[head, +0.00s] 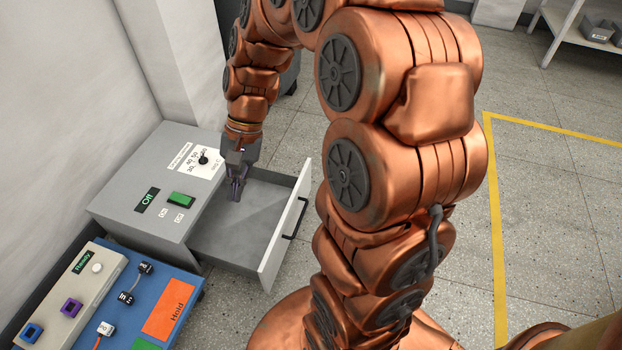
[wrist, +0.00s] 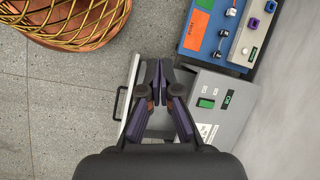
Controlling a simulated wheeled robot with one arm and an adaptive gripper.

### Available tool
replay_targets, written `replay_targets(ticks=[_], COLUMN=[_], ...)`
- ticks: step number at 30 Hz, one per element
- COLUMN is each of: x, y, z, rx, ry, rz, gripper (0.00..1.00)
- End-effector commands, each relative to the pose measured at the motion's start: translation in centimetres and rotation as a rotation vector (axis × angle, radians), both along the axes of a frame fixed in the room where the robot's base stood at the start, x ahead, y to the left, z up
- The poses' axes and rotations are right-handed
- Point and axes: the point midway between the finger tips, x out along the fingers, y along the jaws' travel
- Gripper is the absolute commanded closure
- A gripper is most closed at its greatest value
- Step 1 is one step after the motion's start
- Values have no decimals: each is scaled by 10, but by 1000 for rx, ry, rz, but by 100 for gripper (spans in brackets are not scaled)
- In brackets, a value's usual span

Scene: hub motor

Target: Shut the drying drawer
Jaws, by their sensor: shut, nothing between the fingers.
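The drying drawer (head: 240,222) is pulled out of the grey drying cabinet (head: 130,190), and its inside looks empty. Its white front panel (head: 292,215) carries a dark handle (head: 296,219) on the outer side. My gripper (head: 234,200) is shut and empty, pointing down over the open drawer near the cabinet side. In the wrist view my gripper (wrist: 160,75) covers much of the drawer, and the front panel (wrist: 128,95) with its handle (wrist: 117,103) shows at left. I cannot tell how far the fingertips are above the drawer floor.
A blue bench (head: 180,280) with an orange "Hold" patch (head: 170,308) and small parts stands in front. A wall is behind; floor beyond the drawer is open.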

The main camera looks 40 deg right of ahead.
Motion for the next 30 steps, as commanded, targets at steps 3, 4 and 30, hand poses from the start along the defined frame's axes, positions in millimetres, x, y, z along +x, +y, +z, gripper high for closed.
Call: replay_targets(ticks=[3, 4, 30], x=[35, 44, 173], y=[-18, -23, -301], z=[-27, -32, -263], rx=[52, 64, 387], ry=[20, 21, 179], rz=[-143, -180, -1308], gripper=[100, 100, 100])
